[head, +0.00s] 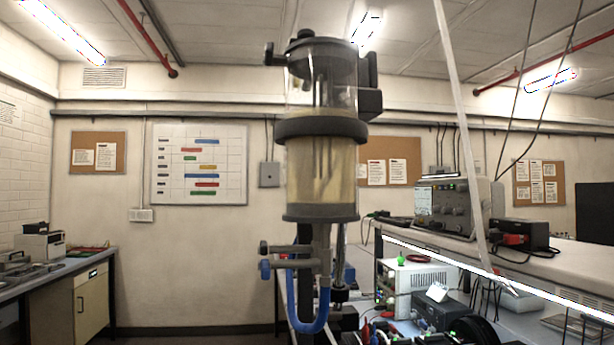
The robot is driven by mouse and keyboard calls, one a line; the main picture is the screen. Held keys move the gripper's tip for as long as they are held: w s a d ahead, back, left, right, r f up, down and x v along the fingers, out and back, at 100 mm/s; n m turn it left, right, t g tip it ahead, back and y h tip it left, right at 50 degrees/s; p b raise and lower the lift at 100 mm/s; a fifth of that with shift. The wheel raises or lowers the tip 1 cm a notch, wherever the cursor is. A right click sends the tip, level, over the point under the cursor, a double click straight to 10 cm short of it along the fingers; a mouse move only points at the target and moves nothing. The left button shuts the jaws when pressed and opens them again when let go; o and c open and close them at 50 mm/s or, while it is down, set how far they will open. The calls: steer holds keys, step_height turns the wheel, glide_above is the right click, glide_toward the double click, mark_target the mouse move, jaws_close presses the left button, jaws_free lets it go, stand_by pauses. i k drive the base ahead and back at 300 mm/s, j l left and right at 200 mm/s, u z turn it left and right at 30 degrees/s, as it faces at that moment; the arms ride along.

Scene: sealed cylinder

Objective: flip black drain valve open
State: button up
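A sealed clear cylinder (321,175) stands upright in the middle of the head view, with a dark band around it and cloudy yellowish liquid inside. Below its dark base, two short side stubs point left. The upper stub ends in a small black valve knob (264,247), which I take as the black drain valve. The lower stub ends in a blue knob (265,270). The black knob is too small to tell its handle position. A blue hose (310,325) loops below the cylinder. My gripper is not in view.
A black fitting (272,54) sticks out left at the cylinder's top. A bench with instruments (447,205) and cables stands at right, close behind the cylinder. A pale slanted strip (460,130) crosses the right side. Space left of the cylinder looks clear.

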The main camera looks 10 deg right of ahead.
mark_target(263, 248)
steer(key=i+j+z, duration=0.4)
steer(key=j+z, duration=0.2)
steer(key=j, duration=0.2)
steer(key=i+j+u, duration=0.1)
steer(key=u, duration=0.3)
steer(key=j, duration=0.15)
